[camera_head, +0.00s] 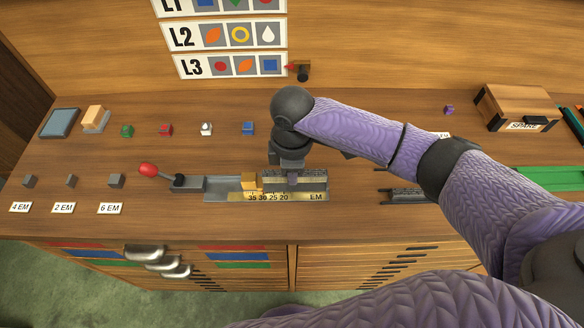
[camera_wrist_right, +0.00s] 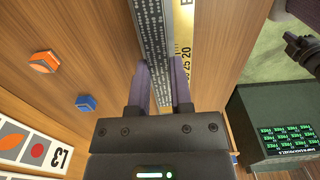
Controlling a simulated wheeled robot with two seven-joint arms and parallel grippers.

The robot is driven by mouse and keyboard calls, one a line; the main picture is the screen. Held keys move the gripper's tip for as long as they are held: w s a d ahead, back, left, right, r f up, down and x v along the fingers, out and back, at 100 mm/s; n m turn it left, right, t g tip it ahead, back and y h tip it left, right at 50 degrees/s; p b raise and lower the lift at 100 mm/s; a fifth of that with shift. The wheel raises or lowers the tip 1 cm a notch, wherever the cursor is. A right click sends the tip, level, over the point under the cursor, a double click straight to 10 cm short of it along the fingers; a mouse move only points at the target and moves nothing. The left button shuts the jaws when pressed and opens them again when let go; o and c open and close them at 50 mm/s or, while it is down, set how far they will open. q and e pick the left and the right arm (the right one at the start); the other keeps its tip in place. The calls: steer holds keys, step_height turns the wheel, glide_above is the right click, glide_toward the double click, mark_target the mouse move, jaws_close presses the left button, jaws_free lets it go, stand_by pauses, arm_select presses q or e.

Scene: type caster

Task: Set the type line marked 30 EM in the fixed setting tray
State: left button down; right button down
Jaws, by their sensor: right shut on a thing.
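The setting tray (camera_head: 220,195) lies near the front of the bench, with a brass scale (camera_head: 296,197) marked 35 30 25 20 and EM. A brass block (camera_head: 249,181) sits in it near the 35 and 30 marks. A grey type line (camera_head: 315,180) lies along the tray, right of the block; whether it rests fully on the floor is unclear. My right gripper (camera_head: 292,178) is shut on the type line. In the right wrist view its fingers (camera_wrist_right: 160,92) straddle the type line (camera_wrist_right: 150,40), beside the scale (camera_wrist_right: 184,45). No 30 EM marking is readable.
A red-knobbed lever (camera_head: 148,170) stands at the tray's left end. Grey spacers (camera_head: 115,181) with EM cards are further left. Small coloured blocks (camera_head: 247,128) line the back. Another dark rack (camera_head: 405,195) lies right, partly under my arm. A SPARE box (camera_head: 515,105) stands back right.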

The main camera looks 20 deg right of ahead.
steer(key=shift+f, duration=0.2)
arm_select(q)
steer(key=shift+a, duration=0.3)
arm_select(e)
steer(key=shift+f, duration=0.35)
steer(key=c, duration=0.5)
jaws_free()
steer(key=shift+c, duration=0.2)
arm_select(q)
steer(key=shift+d, duration=0.4)
steer(key=r+p, duration=0.3)
steer(key=shift+w+a+r, duration=0.15)
steer(key=shift+a+r, duration=0.1)
steer(key=shift+a, duration=0.15)
arm_select(e)
step_height(320, 180, up, 13)
arm_select(q)
steer(key=shift+d, duration=0.2)
